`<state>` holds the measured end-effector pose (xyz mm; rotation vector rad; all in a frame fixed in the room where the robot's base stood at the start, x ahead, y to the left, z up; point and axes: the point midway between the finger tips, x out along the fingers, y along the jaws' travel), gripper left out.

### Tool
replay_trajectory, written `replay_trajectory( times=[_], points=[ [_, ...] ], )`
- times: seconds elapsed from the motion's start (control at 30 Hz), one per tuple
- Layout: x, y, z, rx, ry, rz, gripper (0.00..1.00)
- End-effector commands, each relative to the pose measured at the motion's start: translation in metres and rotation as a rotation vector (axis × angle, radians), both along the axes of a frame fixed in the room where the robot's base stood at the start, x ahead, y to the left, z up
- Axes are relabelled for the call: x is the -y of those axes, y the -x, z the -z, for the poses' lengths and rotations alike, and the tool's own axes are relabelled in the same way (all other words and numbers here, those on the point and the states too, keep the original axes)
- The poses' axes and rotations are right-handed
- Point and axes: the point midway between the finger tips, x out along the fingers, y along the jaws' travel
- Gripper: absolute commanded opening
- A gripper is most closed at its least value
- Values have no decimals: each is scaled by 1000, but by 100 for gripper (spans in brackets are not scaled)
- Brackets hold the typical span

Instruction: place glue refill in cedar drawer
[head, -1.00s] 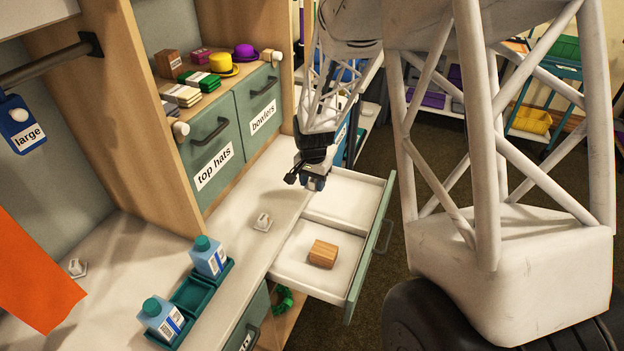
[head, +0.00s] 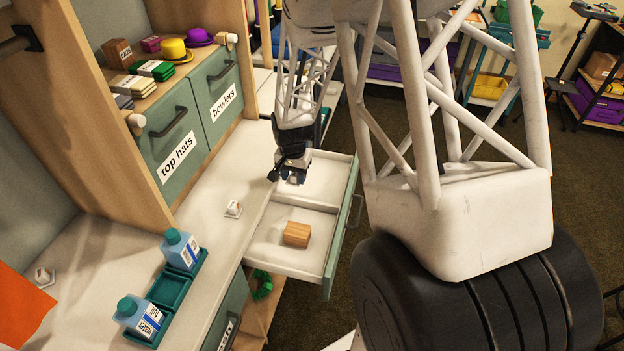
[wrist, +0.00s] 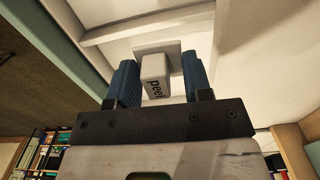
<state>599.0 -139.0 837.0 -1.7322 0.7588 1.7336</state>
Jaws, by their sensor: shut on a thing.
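My gripper (head: 292,182) is over the open drawer (head: 345,215), near the divider and the far compartment. In the wrist view the gripper (wrist: 162,80) is shut on a small white block (wrist: 155,68) with a flat square plate, between its blue fingers. Its dark lettering looks like "peel"; I cannot confirm it is the glue refill. The head view does not show it clearly. The drawer is split into two white compartments. A wooden block (head: 296,234) lies in the near one; the far one looks empty, though my gripper hides part of it.
A teal tray (head: 170,291) there holds two blue bottles (head: 181,250), one marked "water". Green cabinet doors marked "top hats" (head: 180,150) and "bowlers" (head: 222,98) stand behind. Hats (head: 174,49) lie above them.

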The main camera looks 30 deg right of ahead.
Motion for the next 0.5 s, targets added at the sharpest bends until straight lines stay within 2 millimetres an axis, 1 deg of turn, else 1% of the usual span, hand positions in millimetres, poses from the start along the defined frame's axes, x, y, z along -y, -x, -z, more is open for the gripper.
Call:
replay_trajectory(
  times=[0.03,0.1,0.3,0.4,0.5],
  points=[
    [7,8,10,-4,-1,-1,23],
    [17,18,21,-3,-2,-7,23],
    [38,47,51,-1,-1,-25,23],
    [44,57,61,0,-1,-33,23],
    [49,63,67,1,0,-37,23]
  ],
)
